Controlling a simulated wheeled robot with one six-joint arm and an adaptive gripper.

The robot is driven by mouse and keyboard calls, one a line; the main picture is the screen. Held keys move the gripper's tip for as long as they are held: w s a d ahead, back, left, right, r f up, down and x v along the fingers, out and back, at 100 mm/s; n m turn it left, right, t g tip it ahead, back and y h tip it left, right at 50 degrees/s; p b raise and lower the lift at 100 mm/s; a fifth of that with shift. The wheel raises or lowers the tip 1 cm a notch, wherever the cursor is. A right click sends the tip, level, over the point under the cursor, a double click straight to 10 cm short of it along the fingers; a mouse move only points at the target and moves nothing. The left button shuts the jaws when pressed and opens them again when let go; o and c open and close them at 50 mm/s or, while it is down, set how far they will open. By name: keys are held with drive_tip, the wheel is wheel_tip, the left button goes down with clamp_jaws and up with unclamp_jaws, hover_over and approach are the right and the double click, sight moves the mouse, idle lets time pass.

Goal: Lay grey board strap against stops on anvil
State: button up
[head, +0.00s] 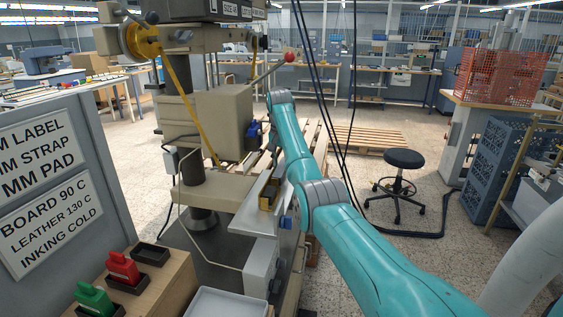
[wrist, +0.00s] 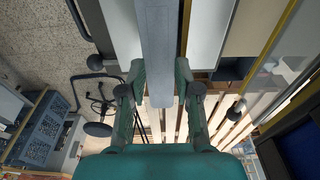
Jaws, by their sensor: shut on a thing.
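The grey board strap (wrist: 157,35) is a long, flat grey strip running up the middle of the wrist view. My gripper (wrist: 158,72) is shut on it, one finger at each side, and its near end sticks out between the fingers toward me. Pale flat surfaces show on both sides of the strap. I cannot tell whether it touches them. In the head view the press (head: 208,120) stands left of my arm, with a pale plate (head: 250,218), perhaps the anvil, low at its front. My fingers and the stops cannot be made out clearly there.
Cables hang near my arm.

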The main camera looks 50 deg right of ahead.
sight(279, 169)
drive_tip(key=shift+a+f, duration=0.35)
drive_tip(key=shift+f, duration=0.35)
drive_tip(key=shift+c, duration=0.4)
drive_tip(key=o, duration=1)
drive_tip(key=shift+r, duration=0.1)
drive_tip(key=shift+d+r, duration=0.1)
drive_tip(key=shift+r, duration=0.05)
drive_tip(key=shift+r, duration=0.25)
drive_tip(key=shift+s+a+r, duration=0.1)
drive_tip(key=shift+a+r, duration=0.15)
drive_tip(key=shift+r, duration=1.45)
drive_tip(key=shift+a+r, duration=0.2)
drive_tip(key=shift+r, duration=1.45)
